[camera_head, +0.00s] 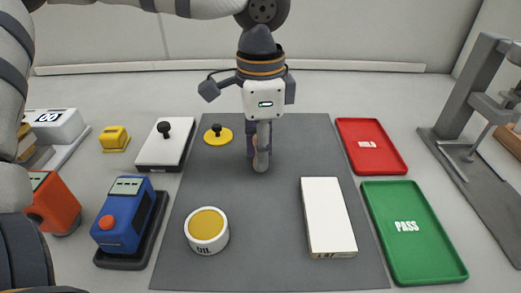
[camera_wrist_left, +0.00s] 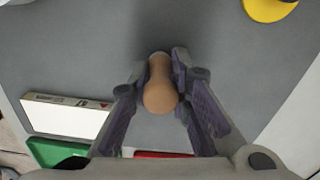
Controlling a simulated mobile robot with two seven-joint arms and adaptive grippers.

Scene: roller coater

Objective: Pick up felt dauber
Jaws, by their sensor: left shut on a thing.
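My left gripper (camera_head: 259,160) comes down over the middle of the dark grey mat (camera_head: 265,220). In the left wrist view the gripper (camera_wrist_left: 161,78) is shut on a tan, wood-coloured rounded handle, which I take to be the felt dauber (camera_wrist_left: 160,97). The handle stands between the purple-padded fingers, with its rounded end toward the camera. Its lower end is hidden in the wrist view. In the head view the fingers cover most of it, and I cannot tell whether it touches the mat. My right gripper is not in view.
On the mat are an oil tin (camera_head: 206,230), a white box (camera_head: 328,217) and a yellow disc with a black knob (camera_head: 217,135). Right are a red tray (camera_head: 371,146) and a green PASS tray (camera_head: 413,230). Left are a blue device (camera_head: 123,215) and a white block (camera_head: 165,146).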

